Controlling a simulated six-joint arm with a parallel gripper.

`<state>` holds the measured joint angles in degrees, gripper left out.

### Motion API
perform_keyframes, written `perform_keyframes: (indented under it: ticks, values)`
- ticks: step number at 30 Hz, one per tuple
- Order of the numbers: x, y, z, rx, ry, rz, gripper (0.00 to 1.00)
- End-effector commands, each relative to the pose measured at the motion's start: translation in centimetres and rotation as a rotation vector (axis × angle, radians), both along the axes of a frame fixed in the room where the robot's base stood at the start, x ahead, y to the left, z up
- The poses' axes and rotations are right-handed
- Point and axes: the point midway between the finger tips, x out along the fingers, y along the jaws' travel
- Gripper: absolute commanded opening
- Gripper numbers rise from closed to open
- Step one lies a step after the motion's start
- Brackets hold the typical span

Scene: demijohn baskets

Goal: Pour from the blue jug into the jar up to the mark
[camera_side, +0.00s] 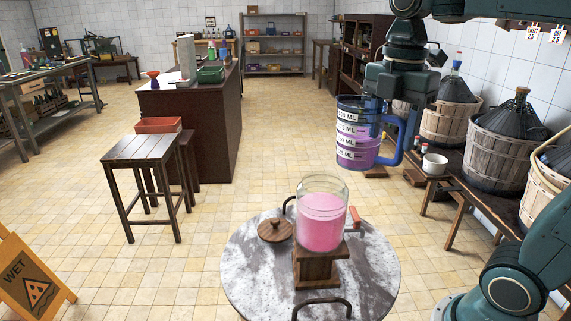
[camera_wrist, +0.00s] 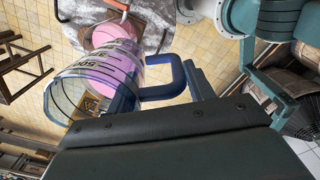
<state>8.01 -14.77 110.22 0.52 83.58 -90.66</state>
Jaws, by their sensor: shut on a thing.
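The blue jug (camera_side: 350,128) is clear with a blue tint, a blue handle (camera_side: 409,143) and white ML labels. It looks about upright, with pink-purple liquid in its lower part. My gripper (camera_side: 384,122) is shut on the jug and holds it in the air, above and to the right of the jar. The wrist view shows the jug (camera_wrist: 75,88) beside my gripper (camera_wrist: 165,92). The glass jar (camera_side: 321,190) stands on a wooden block (camera_side: 318,268) and holds pink liquid to well above half its height. I cannot make out a mark on it.
The round table (camera_side: 250,270) carries a wooden lid (camera_side: 275,230) left of the jar and an orange-handled thing (camera_side: 355,217) close to its right. Basketed demijohns (camera_side: 495,150) and a white cup (camera_side: 435,163) stand on a bench at right. A stool (camera_side: 145,150) stands at left.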

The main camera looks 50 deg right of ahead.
Motion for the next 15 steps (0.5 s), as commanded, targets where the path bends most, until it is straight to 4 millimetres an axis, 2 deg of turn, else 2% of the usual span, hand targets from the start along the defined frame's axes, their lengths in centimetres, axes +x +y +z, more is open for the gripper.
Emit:
perform_keyframes:
  ticks: [7, 15]
  values:
    - [0.0, 0.0, -2.4, 0.000, -0.003, -0.002, 0.04]
    - [0.1, 0.0, -2.9, 0.000, -0.004, -0.003, 0.04]
